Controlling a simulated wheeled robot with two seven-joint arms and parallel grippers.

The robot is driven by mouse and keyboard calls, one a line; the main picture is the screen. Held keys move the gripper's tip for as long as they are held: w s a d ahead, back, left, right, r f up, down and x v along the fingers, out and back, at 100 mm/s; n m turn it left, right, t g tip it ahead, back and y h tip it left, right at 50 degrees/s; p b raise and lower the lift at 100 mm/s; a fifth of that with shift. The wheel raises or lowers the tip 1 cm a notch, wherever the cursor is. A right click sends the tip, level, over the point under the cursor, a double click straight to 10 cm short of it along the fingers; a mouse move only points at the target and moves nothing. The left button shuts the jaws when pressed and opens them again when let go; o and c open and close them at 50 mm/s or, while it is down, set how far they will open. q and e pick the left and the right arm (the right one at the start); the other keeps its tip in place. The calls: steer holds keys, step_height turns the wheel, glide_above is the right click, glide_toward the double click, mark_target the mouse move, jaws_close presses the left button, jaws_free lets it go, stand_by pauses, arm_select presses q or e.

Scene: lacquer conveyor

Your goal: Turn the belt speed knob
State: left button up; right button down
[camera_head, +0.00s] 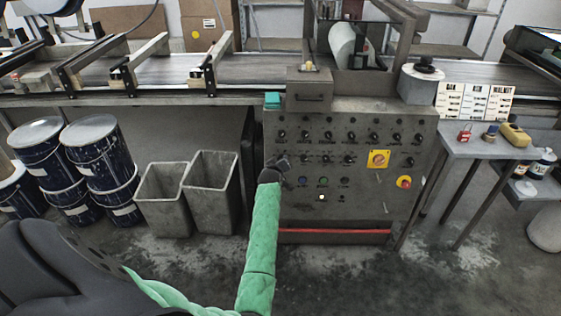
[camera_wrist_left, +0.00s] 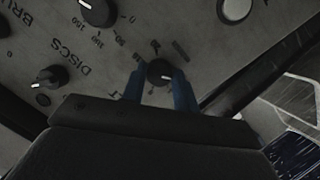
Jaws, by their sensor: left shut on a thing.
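A grey control panel (camera_head: 400,130) carries rows of small black knobs. My left gripper (camera_head: 281,160) reaches up to the left side of the panel. In the left wrist view the two blue fingers of my left gripper (camera_wrist_left: 160,85) stand on either side of a small black knob (camera_wrist_left: 160,71) with a white pointer mark, shut on it. The label beside this knob is mostly hidden by the gripper. Other black knobs (camera_wrist_left: 98,12) with printed scales are nearby in that view. My right gripper does not show in either view.
The panel also has a yellow switch (camera_head: 378,159) and a red emergency button (camera_head: 404,182). Grey bins (camera_head: 211,185) and dark drums (camera_head: 88,150) stand at left. A side table (camera_head: 480,148) is at right, and the conveyor (camera_head: 150,70) runs behind.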

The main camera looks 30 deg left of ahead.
arm_select(q)
steer(key=shift+f, duration=0.15)
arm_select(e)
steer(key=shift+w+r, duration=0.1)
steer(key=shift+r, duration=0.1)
arm_select(q)
steer(key=o, duration=1)
steer(key=shift+c, duration=0.2)
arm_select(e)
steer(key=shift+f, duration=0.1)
arm_select(q)
steer(key=v, duration=0.8)
steer(key=shift+b, duration=0.4)
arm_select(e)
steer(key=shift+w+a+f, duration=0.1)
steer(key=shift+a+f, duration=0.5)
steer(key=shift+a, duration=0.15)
arm_select(q)
steer(key=shift+w, duration=0.1)
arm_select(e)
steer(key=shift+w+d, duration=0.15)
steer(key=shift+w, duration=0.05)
